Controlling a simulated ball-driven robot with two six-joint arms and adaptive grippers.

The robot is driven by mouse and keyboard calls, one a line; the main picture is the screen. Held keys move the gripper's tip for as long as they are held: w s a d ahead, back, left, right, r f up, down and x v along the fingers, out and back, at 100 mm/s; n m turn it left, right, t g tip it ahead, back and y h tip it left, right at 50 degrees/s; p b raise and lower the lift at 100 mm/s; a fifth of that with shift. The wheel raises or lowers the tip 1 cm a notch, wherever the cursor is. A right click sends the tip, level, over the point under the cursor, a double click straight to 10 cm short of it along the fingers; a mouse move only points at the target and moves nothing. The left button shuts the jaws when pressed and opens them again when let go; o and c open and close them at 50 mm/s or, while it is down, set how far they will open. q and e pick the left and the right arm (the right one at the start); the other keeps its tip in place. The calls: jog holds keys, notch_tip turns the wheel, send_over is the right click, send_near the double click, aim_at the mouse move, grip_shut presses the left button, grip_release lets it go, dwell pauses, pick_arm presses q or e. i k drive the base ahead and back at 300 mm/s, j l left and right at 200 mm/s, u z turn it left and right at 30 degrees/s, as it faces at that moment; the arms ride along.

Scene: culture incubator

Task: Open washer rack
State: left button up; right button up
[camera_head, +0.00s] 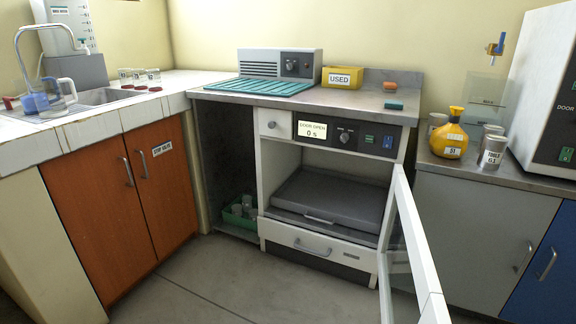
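The washer (281,190) is a white cabinet under the grey counter, with a panel display (312,130) reading "DOOR OPEN" and "0 s". Its door (415,245) stands swung open to the right, framed in white. Inside the opening a dark grey rack (330,198) lies low in the chamber, with a light handle (319,219) at its front edge. The rack appears to sit within the cabinet, not extended past its front. Neither of my grippers is in view.
The open door juts into the floor space at the right. A white drawer (290,238) lies below the chamber, and a green crate (238,217) with cups stands in the left recess. The floor (215,285) in front is clear.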

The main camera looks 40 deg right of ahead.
aim_at(329, 197)
jog(key=k+l+z, duration=0.15)
jog(key=l+z, duration=0.2)
jog(key=l, duration=0.15)
jog(key=k+l+z, duration=0.1)
jog(key=l+z, duration=0.25)
jog(key=l, duration=0.2)
jog(key=l+z, duration=0.4)
jog(key=l, duration=0.1)
